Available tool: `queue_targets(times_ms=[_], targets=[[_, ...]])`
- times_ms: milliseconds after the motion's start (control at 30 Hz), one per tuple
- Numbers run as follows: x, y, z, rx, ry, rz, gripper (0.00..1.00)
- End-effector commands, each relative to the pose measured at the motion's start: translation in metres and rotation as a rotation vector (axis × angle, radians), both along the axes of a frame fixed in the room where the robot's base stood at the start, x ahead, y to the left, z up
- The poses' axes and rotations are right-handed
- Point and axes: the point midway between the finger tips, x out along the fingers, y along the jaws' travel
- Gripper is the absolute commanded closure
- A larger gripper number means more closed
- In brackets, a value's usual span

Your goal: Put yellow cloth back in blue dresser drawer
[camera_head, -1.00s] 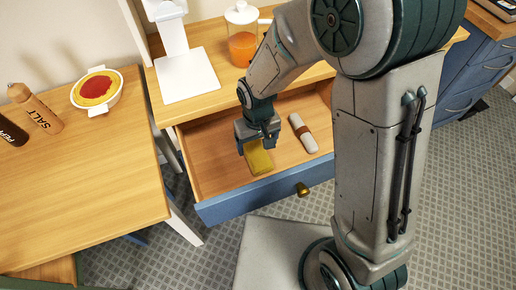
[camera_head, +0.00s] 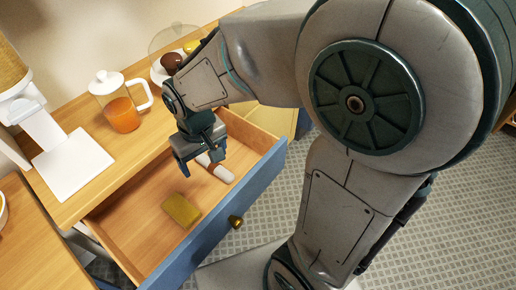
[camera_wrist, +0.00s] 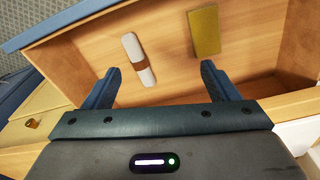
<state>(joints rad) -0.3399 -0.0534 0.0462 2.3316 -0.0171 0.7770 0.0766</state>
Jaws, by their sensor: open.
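The yellow cloth (camera_head: 182,210) is a folded block lying flat on the floor of the open blue dresser drawer (camera_head: 212,229). It also shows in the wrist view (camera_wrist: 205,32), up and to the right of centre. My gripper (camera_head: 200,158) is open and empty above the drawer, apart from the cloth. In the wrist view the two blue fingers (camera_wrist: 160,80) are spread wide with nothing between them, and the cloth lies beyond the right finger. The drawer has a wooden inside and a blue front with a brass knob (camera_head: 236,222).
A white rolled item with a brown band (camera_head: 219,171) lies in the drawer near the cloth; it shows in the wrist view (camera_wrist: 138,60). On the dresser top stand a glass jug of orange liquid (camera_head: 122,114), a white appliance (camera_head: 72,165) and a domed dish (camera_head: 171,64).

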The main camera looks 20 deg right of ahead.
Motion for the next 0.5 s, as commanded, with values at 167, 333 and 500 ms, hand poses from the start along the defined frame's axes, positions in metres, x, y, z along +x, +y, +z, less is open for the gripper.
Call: queue_targets(times_ms=[167,333,500], targets=[[-0.026,-0.065,0.036,0.020,-0.064,-0.164,0.19],[-0.053,-0.102,0.051,0.031,-0.104,-0.274,0.19],[-0.067,-0.117,0.057,0.036,-0.119,-0.322,0.19]])
